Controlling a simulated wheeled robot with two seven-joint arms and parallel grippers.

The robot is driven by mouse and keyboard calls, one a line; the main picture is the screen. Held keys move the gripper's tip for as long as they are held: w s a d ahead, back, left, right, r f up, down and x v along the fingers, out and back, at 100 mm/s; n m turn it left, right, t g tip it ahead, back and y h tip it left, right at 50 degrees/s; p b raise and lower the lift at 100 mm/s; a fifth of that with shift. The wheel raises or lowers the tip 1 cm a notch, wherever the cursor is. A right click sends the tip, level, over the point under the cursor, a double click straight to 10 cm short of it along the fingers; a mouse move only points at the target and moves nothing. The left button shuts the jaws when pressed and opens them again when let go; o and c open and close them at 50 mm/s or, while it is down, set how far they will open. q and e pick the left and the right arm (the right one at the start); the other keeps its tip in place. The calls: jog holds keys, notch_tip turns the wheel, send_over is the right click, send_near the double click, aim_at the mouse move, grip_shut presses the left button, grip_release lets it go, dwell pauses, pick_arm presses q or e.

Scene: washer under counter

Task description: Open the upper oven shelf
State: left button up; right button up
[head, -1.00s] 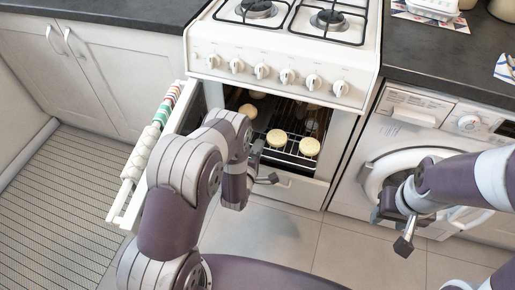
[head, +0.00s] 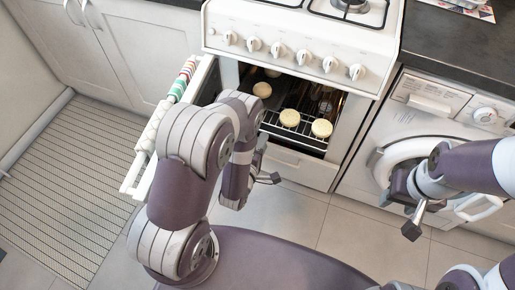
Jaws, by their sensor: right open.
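The oven (head: 297,54) stands open in the middle of the head view. Its door (head: 133,178) is swung out to the left, with a striped cloth and a white quilted cloth on it. Inside, the wire shelf (head: 299,140) bears several round pale buns (head: 289,118); its front edge looks about level with the oven opening. My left gripper (head: 265,163) is open and empty in front of the oven, just below the shelf in the picture and apart from it. My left arm hides the oven's lower left. My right gripper (head: 413,209) is open and empty before the washer.
The washing machine (head: 436,117) stands right of the oven under a dark counter (head: 455,42). Cabinets (head: 120,55) are at the left. A striped mat (head: 68,190) lies on the tiled floor, which is clear in front.

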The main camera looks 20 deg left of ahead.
pick_arm(q)
jog(key=v, duration=0.5)
dwell(0.3)
